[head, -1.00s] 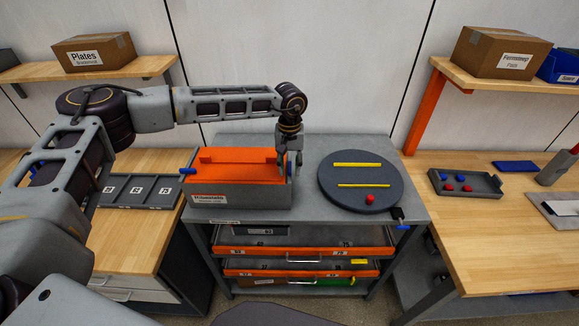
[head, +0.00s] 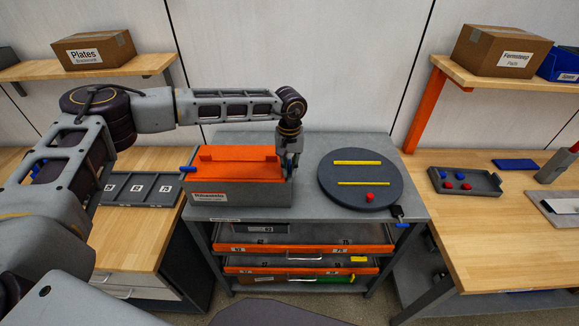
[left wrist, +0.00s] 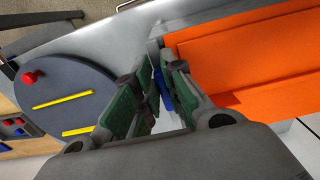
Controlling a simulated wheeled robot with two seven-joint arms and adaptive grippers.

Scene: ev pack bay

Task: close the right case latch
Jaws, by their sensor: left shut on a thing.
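The case is a grey box (head: 240,197) with an orange lid (head: 238,166), standing on the grey bench; the lid lies down on it. My left gripper (head: 289,172) points down at the case's right end. In the left wrist view, my left gripper (left wrist: 158,95) is shut on the blue right latch (left wrist: 164,92), beside the orange lid (left wrist: 245,60). The fingers hide most of this latch. The blue left latch (head: 187,169) sticks out from the case's left end. My right gripper is not in view.
A dark round turntable (head: 335,195) with yellow strips and a red knob stands right of the case. A divided grey tray (head: 140,189) lies on the wooden bench at left. Drawers (head: 305,249) with orange fronts are below. A bare strip of bench lies behind the case.

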